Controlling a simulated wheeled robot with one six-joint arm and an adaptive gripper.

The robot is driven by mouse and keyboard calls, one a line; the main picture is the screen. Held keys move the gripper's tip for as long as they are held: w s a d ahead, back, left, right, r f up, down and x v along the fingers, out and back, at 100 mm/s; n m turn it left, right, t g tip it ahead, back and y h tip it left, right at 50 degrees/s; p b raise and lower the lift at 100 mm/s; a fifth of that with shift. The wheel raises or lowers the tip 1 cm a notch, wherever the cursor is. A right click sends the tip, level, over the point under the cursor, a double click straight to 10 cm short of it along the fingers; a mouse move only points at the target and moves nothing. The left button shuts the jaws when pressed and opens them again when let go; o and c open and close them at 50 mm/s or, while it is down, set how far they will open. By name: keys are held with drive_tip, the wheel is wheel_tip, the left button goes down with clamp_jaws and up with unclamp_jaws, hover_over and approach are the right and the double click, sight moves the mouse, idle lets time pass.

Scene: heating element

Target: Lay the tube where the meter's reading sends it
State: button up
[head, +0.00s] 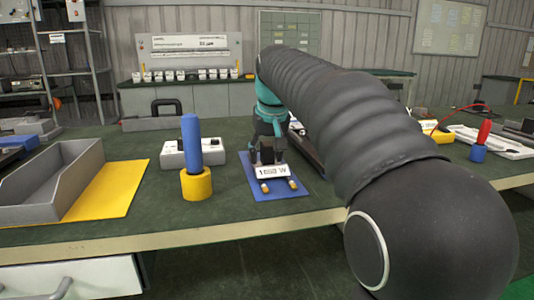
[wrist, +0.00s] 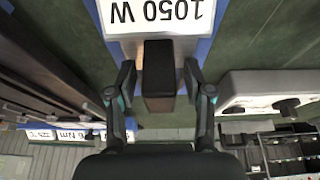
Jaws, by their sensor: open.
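My gripper (head: 266,146) is open over a blue mat (head: 262,193) near the table's front. In the wrist view its fingers (wrist: 159,88) stand on either side of a dark upright block (wrist: 158,70), with gaps visible. A white label (head: 272,171) reading 1050 W lies at the block; it shows upside down in the wrist view (wrist: 155,14). Two brass-coloured ends (head: 265,187) stick out in front of the label; I cannot tell whether they belong to the tube. A yellow meter-like device (head: 436,132) stands at right, partly behind my arm; its reading is not legible.
A grey open bin (head: 50,190) sits on a yellow mat (head: 118,185) at left. A blue rod (head: 191,140) stands in a yellow holder (head: 196,184). Behind it is a white box (head: 212,154). A red-tipped tool in a blue holder (head: 478,153) stands at right.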

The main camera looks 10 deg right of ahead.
drive_tip(key=p+v, duration=0.1)
drive_tip(key=v, duration=1.1)
